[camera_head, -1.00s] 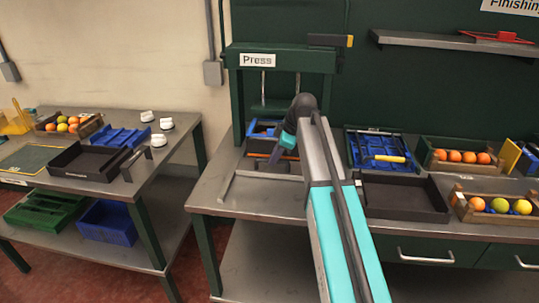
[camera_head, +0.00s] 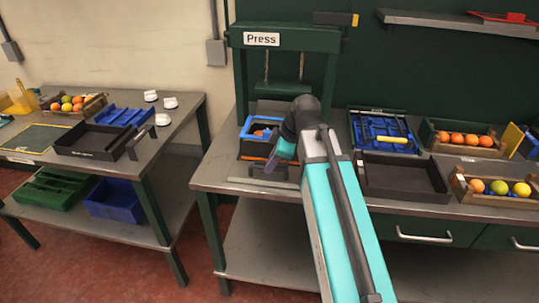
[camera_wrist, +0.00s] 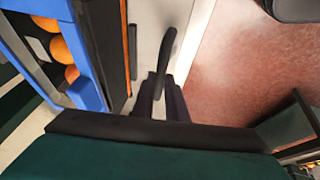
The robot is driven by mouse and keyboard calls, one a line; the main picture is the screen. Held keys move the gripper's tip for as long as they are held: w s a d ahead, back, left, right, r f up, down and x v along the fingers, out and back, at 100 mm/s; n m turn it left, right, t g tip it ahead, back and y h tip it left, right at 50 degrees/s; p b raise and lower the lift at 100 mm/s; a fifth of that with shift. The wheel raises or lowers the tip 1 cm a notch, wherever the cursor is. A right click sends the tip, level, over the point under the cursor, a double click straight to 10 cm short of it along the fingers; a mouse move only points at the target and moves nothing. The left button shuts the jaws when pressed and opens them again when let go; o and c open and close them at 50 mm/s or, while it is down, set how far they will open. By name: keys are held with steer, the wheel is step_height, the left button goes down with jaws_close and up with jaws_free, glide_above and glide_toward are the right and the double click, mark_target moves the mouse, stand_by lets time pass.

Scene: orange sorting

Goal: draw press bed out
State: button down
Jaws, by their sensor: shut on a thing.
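The press (camera_head: 285,40) is a dark green frame labelled "Press" on the right bench. Its bed (camera_head: 252,158), dark with an orange front strip, sits forward of the upright frame near the bench front. A blue crate (camera_head: 243,127) with oranges rides on the bed; in the wrist view its blue wall (camera_wrist: 85,92) is at the left. The bed's orange strip (camera_wrist: 132,45) also shows there. My gripper (camera_head: 270,170) is at the bed's front, shut on its dark handle (camera_wrist: 167,50). The fingers (camera_wrist: 160,98) are partly hidden by the wrist body.
A black empty tray (camera_head: 400,180), a blue tray with a yellow-handled tool (camera_head: 390,139) and fruit crates (camera_head: 498,202) stand right of my arm. The left bench (camera_head: 185,120) is separate. Red floor (camera_wrist: 235,60) is open beyond the bench edge.

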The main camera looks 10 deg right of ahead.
steer(key=shift+s+a, duration=0.15)
steer(key=shift+s, duration=0.65)
steer(key=c, duration=1.8)
jaws_free()
steer(key=shift+s, duration=0.1)
steer(key=shift+o, duration=0.2)
steer(key=b+v, duration=0.1)
steer(key=v, duration=1.2)
steer(key=shift+r+b, duration=0.35)
steer(key=shift+s, duration=0.1)
